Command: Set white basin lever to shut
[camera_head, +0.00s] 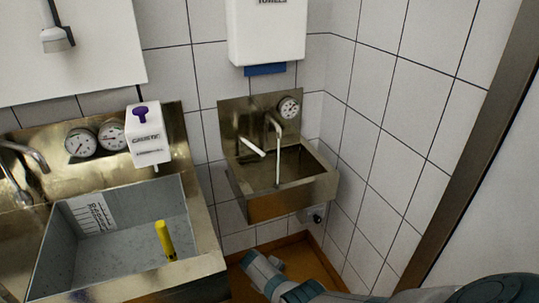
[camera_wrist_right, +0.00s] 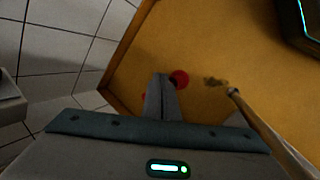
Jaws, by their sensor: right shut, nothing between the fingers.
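A small metal basin (camera_head: 262,208) hangs on the tiled wall near the corner in the head view. A white lever (camera_head: 252,145) sticks out, tilted, beside its curved tap (camera_head: 272,122). A thin white stream (camera_head: 279,165) runs from the tap into the basin. My right arm comes in from the lower right, and its gripper end (camera_head: 257,265) is low, below and in front of the basin, apart from the lever. In the right wrist view its fingers (camera_wrist_right: 162,98) are shut and empty, over a tan floor. My left gripper is not in view.
A larger sink (camera_head: 205,225) with a yellow stick (camera_head: 165,240) stands at left. A white dispenser (camera_head: 267,30) hangs above the basin. The wrist view shows a red round thing (camera_wrist_right: 179,78) by the fingertips and a thin wooden handle (camera_wrist_right: 262,122).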

